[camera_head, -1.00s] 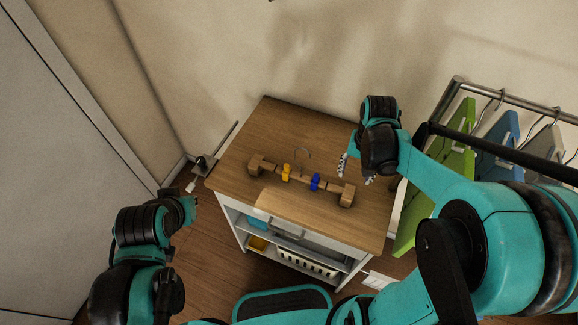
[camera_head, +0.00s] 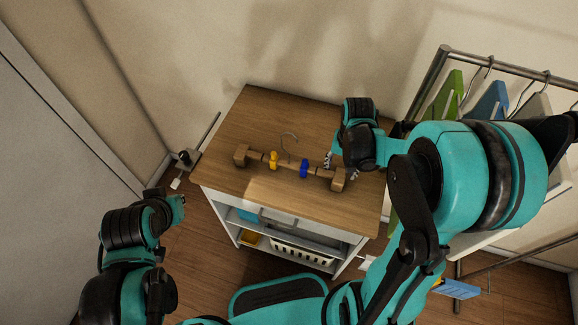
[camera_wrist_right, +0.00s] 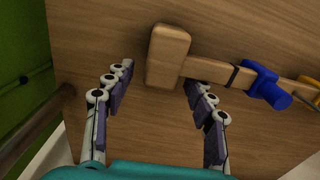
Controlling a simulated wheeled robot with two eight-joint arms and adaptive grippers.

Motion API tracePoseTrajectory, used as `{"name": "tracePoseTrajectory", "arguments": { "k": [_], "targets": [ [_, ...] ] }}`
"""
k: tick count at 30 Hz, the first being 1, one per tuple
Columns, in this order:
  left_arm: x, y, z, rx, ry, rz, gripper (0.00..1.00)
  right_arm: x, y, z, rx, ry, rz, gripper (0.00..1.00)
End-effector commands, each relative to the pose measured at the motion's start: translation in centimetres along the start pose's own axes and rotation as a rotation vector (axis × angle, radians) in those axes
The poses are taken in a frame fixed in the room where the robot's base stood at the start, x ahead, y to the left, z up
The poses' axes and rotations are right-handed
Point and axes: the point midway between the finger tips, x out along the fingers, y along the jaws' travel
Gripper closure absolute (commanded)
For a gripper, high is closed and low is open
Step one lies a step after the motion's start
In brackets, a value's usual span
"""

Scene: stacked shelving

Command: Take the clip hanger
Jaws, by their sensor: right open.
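The clip hanger (camera_head: 290,167) lies on the wooden top of a cabinet. It is a wooden bar with a block at each end, a yellow clip, a blue clip and a thin metal hook. My right gripper (camera_head: 340,168) is open at the hanger's right end. In the right wrist view, its spread fingers (camera_wrist_right: 157,88) lie on either side of the wooden end block (camera_wrist_right: 168,55), which is a little beyond the fingertips. I cannot tell whether they touch it. My left gripper (camera_head: 178,203) is left of the cabinet, away from the hanger; its fingers are unclear.
The cabinet top (camera_head: 275,110) is otherwise clear. Its lower shelves hold a white basket (camera_head: 300,252) and a yellow item. A clothes rack (camera_head: 500,70) with several hung pieces stands at the right. A wall is behind, and a blue object (camera_head: 458,289) is low at the right.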

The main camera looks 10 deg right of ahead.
Motion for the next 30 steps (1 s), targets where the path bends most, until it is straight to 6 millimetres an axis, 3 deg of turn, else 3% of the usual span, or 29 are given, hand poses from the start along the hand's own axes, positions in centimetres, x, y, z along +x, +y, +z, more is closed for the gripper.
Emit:
{"name": "tracePoseTrajectory", "arguments": {
  "k": [1,6,7,17,30],
  "targets": [
    [0.0,0.0,0.0,0.0,0.0,0.0,1.0,0.0,0.0,0.0,0.0,0.0,0.0,0.53],
    [0.0,0.0,0.0,0.0,0.0,0.0,1.0,-0.1,0.0,0.0,0.0,0.0,0.0,0.98],
    [0.0,0.0,0.0,0.0,0.0,0.0,1.0,-0.1,0.0,0.0,0.0,0.0,0.0,1.0],
    [-0.2,0.0,-0.2,0.0,0.0,0.0,1.0,-0.6,0.0,0.0,0.0,0.0,-0.001,1.0],
    [-2.9,0.0,-2.1,0.0,0.0,0.0,1.0,-8.8,0.0,0.0,-0.001,0.0,0.0,1.0]
  ]
}}
